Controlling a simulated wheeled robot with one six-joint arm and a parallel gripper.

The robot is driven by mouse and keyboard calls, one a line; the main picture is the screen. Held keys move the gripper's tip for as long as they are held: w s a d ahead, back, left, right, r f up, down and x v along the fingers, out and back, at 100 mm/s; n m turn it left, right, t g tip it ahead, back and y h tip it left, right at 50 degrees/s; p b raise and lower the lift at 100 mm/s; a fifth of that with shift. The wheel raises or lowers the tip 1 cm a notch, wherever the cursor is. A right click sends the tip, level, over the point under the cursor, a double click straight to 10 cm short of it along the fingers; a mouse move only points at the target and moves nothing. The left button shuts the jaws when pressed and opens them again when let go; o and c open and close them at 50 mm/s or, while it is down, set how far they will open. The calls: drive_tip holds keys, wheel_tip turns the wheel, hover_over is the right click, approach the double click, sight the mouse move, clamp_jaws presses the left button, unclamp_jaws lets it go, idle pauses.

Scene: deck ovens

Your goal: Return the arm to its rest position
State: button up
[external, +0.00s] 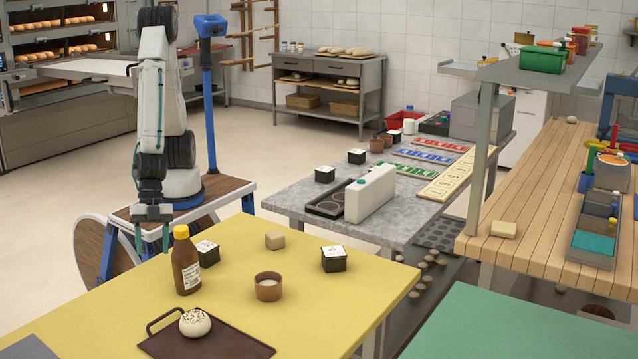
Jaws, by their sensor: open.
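My arm stands on its wheeled base at the left of the external view, folded with its end hanging down. My gripper (152,240) points down at the far left edge of the yellow table (350,300). It is open, and I see nothing between its fingers. A brown bottle with a yellow cap (186,262) stands on the table just right of the gripper, apart from it.
A grey counter (290,197) stands behind. Floor is clear behind my base.

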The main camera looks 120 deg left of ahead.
drive_tip(key=s+a+r+n+g+y, duration=0.1)
drive_tip(key=s+a+r, duration=0.2)
drive_tip(key=a+r, duration=0.3)
drive_tip(key=s+a+r+n+g+y, duration=0.1)
drive_tip(key=a+r, duration=0.6)
drive_tip(key=a, duration=0.8)
drive_tip(key=s+a+r+n+y, duration=0.2)
drive_tip(key=s+a+r, duration=0.3)
drive_tip(key=a, duration=0.6)
drive_tip(key=shift+a+r+n+g, duration=0.3)
drive_tip(key=shift+r+g, duration=0.1)
drive_tip(key=shift+r, duration=0.45)
